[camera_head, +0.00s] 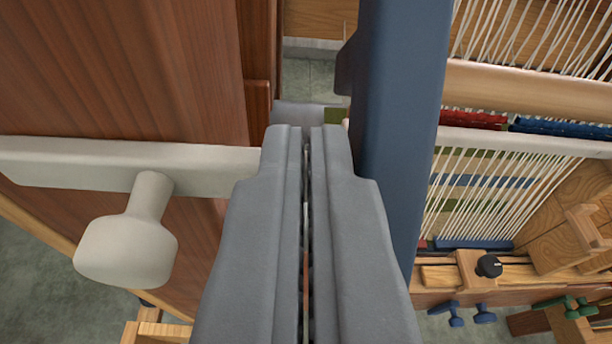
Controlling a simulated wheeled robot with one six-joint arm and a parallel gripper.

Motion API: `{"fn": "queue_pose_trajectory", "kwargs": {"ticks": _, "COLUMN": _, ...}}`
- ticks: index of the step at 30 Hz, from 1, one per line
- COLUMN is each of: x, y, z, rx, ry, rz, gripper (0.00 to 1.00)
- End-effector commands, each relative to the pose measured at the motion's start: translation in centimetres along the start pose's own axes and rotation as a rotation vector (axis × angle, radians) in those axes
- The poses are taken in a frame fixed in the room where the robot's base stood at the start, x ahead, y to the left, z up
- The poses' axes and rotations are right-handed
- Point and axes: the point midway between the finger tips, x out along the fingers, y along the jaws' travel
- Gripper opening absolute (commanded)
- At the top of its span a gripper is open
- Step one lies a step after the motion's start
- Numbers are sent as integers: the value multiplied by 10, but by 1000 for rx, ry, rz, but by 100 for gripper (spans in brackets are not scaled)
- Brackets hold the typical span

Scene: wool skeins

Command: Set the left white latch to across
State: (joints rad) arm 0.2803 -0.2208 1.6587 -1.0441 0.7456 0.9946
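A white latch (95,163) shows as a flat bar lying roughly level across a reddish-brown wooden panel (110,70) at the left. A white knob (128,245) sticks out from the bar towards the camera. The bar's right end runs up to my gripper (306,145) and is hidden behind its left finger. I cannot tell whether they touch. My gripper points away from the camera at mid-picture. Its fingers are together with only a thin slit between them, and nothing shows held. Only one white latch is in view.
A blue upright post (400,120) stands close to the right of my gripper. Beyond it is a wooden loom (530,95) with white threads, woven cloth, and blue and green knobs. Grey floor (40,270) shows at the lower left. Little room shows between panel and post.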

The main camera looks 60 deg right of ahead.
Motion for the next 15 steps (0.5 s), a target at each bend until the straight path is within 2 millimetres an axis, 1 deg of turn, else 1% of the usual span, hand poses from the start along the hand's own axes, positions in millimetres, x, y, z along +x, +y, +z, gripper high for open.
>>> {"fn": "queue_pose_trajectory", "kwargs": {"ticks": 2, "x": 0, "y": 0, "z": 0, "rx": -1, "ry": -3, "rz": 1, "gripper": 0}}
{"fn": "queue_pose_trajectory", "kwargs": {"ticks": 5, "x": -1, "y": 1, "z": -7, "rx": 1, "ry": -2, "rz": 1, "gripper": 0}}
{"fn": "queue_pose_trajectory", "kwargs": {"ticks": 11, "x": -10, "y": 6, "z": -34, "rx": 2, "ry": 1, "rz": -2, "gripper": 0}}
{"fn": "queue_pose_trajectory", "kwargs": {"ticks": 12, "x": -12, "y": 7, "z": -40, "rx": 1, "ry": 2, "rz": -2, "gripper": 0}}
{"fn": "queue_pose_trajectory", "kwargs": {"ticks": 15, "x": -30, "y": 6, "z": -38, "rx": -1, "ry": 1, "rz": -5, "gripper": 0}}
